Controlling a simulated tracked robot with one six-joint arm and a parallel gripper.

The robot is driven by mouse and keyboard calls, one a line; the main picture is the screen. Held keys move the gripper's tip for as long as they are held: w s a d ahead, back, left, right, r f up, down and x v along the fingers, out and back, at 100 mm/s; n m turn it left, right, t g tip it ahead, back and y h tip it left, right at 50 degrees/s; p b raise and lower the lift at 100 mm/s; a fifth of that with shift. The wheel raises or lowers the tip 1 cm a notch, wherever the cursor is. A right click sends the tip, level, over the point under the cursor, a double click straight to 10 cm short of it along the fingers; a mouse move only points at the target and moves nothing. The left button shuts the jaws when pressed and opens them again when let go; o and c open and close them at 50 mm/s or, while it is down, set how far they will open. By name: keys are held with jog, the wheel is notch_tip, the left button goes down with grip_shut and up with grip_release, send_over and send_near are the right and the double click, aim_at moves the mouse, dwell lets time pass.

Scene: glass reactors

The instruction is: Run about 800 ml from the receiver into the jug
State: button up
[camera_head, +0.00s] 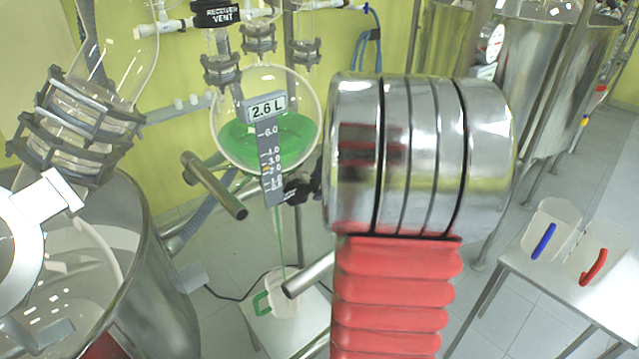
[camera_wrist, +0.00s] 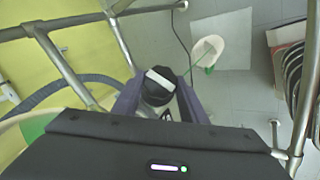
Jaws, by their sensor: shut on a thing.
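The receiver (camera_head: 229,146) is a round glass flask holding green liquid, and its display (camera_head: 267,108) reads 2.6 L above a graduated scale. A thin green stream (camera_head: 281,240) falls from its outlet to the white jug with a green handle (camera_head: 285,303). The jug also shows in the wrist view (camera_wrist: 212,45), with green at its near side; its liquid level cannot be read. In the wrist view my gripper (camera_wrist: 158,98) is shut on a black valve knob (camera_wrist: 157,94) with a white bar. My arm hides most of the gripper in the head view.
A black receiver vent knob (camera_head: 218,13) sits above the receiver. A large steel vessel (camera_head: 158,270) stands at left, with metal frame tubes (camera_head: 214,186) near the outlet. Jugs with blue (camera_head: 543,241) and red (camera_head: 593,267) handles stand on a table at right.

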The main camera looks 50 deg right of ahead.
jog(key=shift+s+a+f+n+t+h, duration=0.15)
jog(key=shift+n+t+h, duration=0.15)
jog(key=shift+n+t, duration=0.55)
jog(key=shift+s+f+n+t+h, duration=0.1)
jog(key=shift+n+t+h, duration=0.35)
jog(key=shift+n, duration=0.6)
jog(key=shift+f+n+t, duration=0.25)
jog(key=shift+n+t, duration=0.95)
jog(key=shift+n, duration=0.4)
jog(key=shift+s+n+t, duration=0.1)
jog(key=shift+n+t, duration=0.2)
jog(key=shift+n, duration=0.2)
jog(key=o, duration=0.8)
jog(key=shift+c, duration=0.2)
jog(key=o, duration=0.3)
jog(key=shift+r, duration=0.1)
jog(key=shift+r+m, duration=0.15)
jog(key=shift+m, duration=0.15)
jog(key=shift+w+r+m+g, duration=0.1)
jog(key=shift+m+g, duration=0.65)
jog(key=shift+m, duration=0.2)
jog(key=shift+w+r+m+g, duration=0.1)
jog(key=shift+m+g, duration=0.65)
jog(key=shift+m, duration=0.2)
jog(key=shift+w+m+g+y, duration=0.15)
jog(key=shift+m+g+y, duration=0.6)
jog(key=shift+m+g, duration=0.9)
